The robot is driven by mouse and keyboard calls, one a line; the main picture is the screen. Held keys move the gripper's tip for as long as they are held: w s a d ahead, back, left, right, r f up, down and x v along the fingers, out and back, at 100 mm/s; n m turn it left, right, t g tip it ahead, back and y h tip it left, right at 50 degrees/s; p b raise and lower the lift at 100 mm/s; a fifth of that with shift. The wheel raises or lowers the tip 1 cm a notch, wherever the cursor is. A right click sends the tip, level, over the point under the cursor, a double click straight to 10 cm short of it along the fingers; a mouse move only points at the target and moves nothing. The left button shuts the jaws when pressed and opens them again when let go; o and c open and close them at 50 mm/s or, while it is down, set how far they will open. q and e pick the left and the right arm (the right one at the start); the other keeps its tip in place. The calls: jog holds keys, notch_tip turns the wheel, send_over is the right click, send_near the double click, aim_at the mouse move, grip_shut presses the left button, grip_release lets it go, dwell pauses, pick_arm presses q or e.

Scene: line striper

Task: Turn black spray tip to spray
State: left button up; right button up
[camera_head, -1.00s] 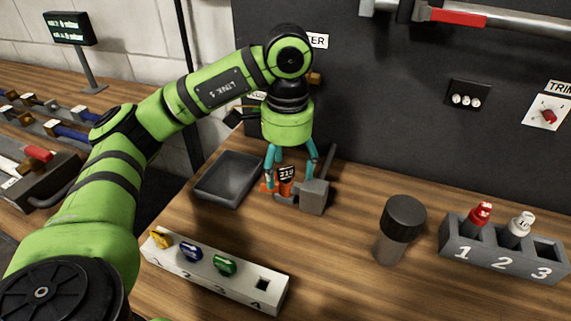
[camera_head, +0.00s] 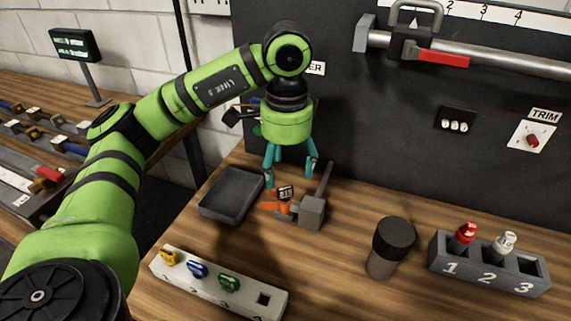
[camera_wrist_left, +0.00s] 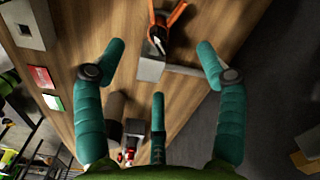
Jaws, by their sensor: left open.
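The black spray tip (camera_head: 285,191), with pale marks on its face, sits beside orange parts (camera_head: 276,206) and a grey block (camera_head: 312,212) on the wooden bench. In the left wrist view the dark tip (camera_wrist_left: 158,32) lies toward the top, between orange arms. My left gripper (camera_head: 291,181) points down just above and behind it. Its teal fingers are spread and hold nothing; they also show wide apart in the left wrist view (camera_wrist_left: 160,66). I cannot tell which way the tip is set. My right gripper is out of view.
A dark tray (camera_head: 210,211) is left of the grey block. A white numbered rack (camera_head: 252,307) with coloured pieces is in front. A dark-capped cylinder (camera_head: 385,262) and a grey numbered rack (camera_head: 485,281) stand right. A dark panel (camera_head: 380,125) rises behind.

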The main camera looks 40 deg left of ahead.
pick_arm(q)
jog(key=shift+r+p, duration=0.5)
jog(key=shift+r, duration=0.3)
